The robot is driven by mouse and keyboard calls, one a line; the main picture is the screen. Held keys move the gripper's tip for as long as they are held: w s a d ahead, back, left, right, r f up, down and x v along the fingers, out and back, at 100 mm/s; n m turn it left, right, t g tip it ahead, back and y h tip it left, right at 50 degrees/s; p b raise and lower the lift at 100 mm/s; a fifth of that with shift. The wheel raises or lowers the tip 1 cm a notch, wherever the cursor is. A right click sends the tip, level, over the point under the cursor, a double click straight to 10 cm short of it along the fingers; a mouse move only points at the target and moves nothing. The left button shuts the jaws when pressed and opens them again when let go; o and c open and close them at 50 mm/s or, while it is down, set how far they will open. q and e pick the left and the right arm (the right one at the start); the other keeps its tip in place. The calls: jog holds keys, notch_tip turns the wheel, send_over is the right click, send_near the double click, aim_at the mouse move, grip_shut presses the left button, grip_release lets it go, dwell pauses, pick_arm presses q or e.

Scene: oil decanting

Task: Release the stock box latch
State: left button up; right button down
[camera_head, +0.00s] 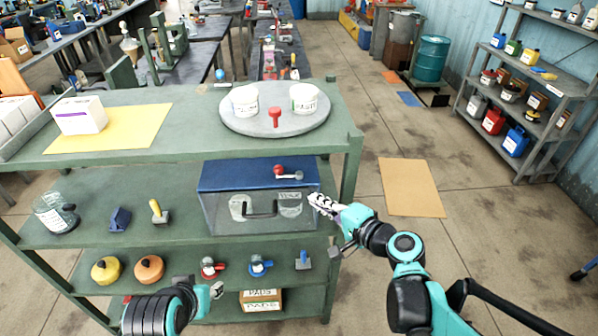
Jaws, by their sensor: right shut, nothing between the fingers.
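The stock box (225,213) is a grey box with a blue lid (235,172), standing on the middle shelf of the green rack. It has a dark handle on its front, and its lid is down. A latch with a red knob (280,170) and a grey lever sits at the lid's front edge, right of centre. My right gripper (317,200) is shut and empty, just right of the box's front and below the latch. Whether it touches the box I cannot tell. My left gripper (217,290) is low in front of the bottom shelf, small and partly hidden, its fingers unclear.
On the top shelf, a round grey tray (275,127) holds two white tubs and a red piece. A glass jar (53,212), a blue wedge (120,219) and a yellow-handled tool (158,211) stand left of the box. Right of the rack is open floor.

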aim_at(281, 172)
jog(key=shift+w+d+r+m, duration=0.25)
jog(key=shift+d+r+m, duration=0.05)
jog(key=shift+r, duration=0.25)
jog(key=b+x, duration=0.2)
jog(key=x, duration=0.4)
jog(key=b+x, duration=0.2)
jog(key=x, duration=0.4)
jog(key=shift+w+a+r, duration=0.15)
jog(key=shift+w+a, duration=0.1)
jog(key=shift+w, duration=0.1)
jog(key=shift+w+a, duration=0.3)
jog(key=shift+w, duration=0.2)
jog(key=shift+a+t, duration=0.1)
jog(key=shift+t, duration=0.2)
